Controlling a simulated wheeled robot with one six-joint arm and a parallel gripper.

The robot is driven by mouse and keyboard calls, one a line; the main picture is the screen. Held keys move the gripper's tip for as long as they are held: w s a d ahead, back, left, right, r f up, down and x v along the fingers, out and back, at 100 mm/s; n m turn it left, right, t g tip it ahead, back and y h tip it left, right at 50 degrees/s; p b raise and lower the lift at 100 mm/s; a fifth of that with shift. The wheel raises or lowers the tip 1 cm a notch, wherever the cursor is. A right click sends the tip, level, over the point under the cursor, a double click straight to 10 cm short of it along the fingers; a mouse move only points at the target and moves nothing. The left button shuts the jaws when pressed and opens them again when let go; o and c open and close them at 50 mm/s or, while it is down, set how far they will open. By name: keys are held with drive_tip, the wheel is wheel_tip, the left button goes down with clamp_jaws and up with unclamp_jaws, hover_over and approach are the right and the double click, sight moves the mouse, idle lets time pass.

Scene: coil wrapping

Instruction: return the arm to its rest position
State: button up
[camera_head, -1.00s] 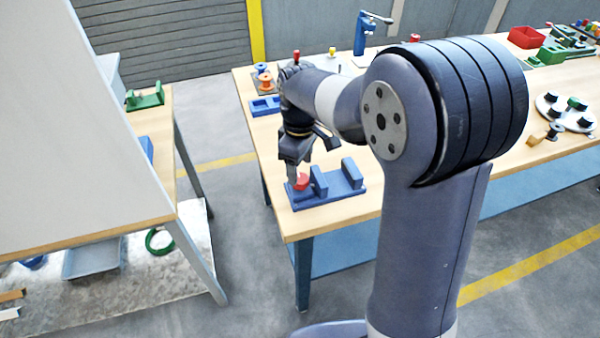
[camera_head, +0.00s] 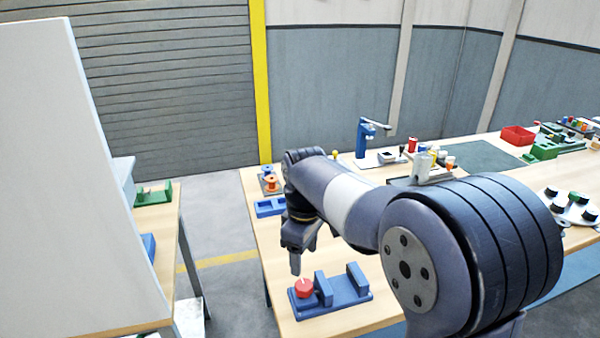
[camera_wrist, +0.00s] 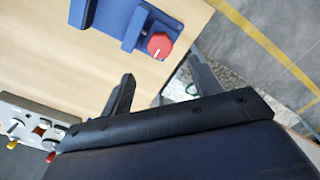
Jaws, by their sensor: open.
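My gripper (camera_head: 296,262) is above the wooden table (camera_head: 375,322) near its left edge, pointing down. In the wrist view my gripper (camera_wrist: 160,82) shows two dark fingers spread apart with nothing between them. A blue fixture (camera_head: 342,290) with upright blocks and a red knob (camera_head: 303,287) stands on the table just below and in front of the gripper. The fixture (camera_wrist: 112,18) and the red knob (camera_wrist: 160,45) also show in the wrist view, beyond the fingertips and apart from them. Part of the table is hidden behind my arm.
A blue crank stand (camera_head: 364,138) and a red bin (camera_head: 517,136) stand farther back. A white panel (camera_head: 75,170) rises at left. Floor is clear between the tables.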

sight(304, 284)
wheel_tip(304, 284, down, 10)
drive_tip(key=shift+r, duration=0.15)
drive_tip(key=shift+r, duration=0.1)
idle(0.6)
